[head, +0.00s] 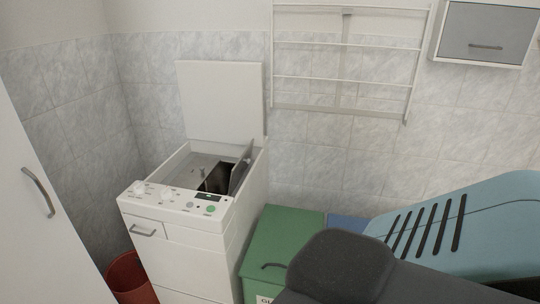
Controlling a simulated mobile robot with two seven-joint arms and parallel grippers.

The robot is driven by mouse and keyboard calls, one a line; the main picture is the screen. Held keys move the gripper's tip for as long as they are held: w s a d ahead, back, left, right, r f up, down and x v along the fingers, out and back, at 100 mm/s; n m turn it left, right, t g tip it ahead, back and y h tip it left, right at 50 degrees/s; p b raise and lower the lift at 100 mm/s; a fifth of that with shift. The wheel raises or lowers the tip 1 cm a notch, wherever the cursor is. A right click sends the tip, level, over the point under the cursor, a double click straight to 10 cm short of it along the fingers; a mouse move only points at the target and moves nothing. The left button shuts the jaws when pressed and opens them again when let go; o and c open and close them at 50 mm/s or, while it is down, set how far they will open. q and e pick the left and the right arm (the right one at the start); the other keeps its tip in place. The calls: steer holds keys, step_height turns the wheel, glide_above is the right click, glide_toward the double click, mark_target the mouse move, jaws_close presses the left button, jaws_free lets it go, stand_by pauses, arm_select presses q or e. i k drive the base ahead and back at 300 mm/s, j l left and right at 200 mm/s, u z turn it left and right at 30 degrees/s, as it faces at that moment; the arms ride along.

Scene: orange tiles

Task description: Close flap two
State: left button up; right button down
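A white top-loading washing machine (180,243) stands against the tiled wall at centre left. Its white lid (222,103) is up, leaning back toward the wall. Inside the top opening, a dark grey flap (241,168) stands raised and tilted at the right side. A grey surface (196,167) lies lower at the left; I cannot tell if it is another flap. A dark gap (216,179) shows between them. The front panel partly hides the opening. Neither of my grippers is in view.
A green bin (285,240) stands right of the machine, with a blue one (347,223) beside it. A red bucket (131,278) is on the floor at left. A white cabinet door (30,200) borders the left. A wall rack (345,60) hangs behind. Space above the opening is clear.

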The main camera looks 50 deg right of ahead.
mark_target(238, 169)
steer(key=z, duration=1.45)
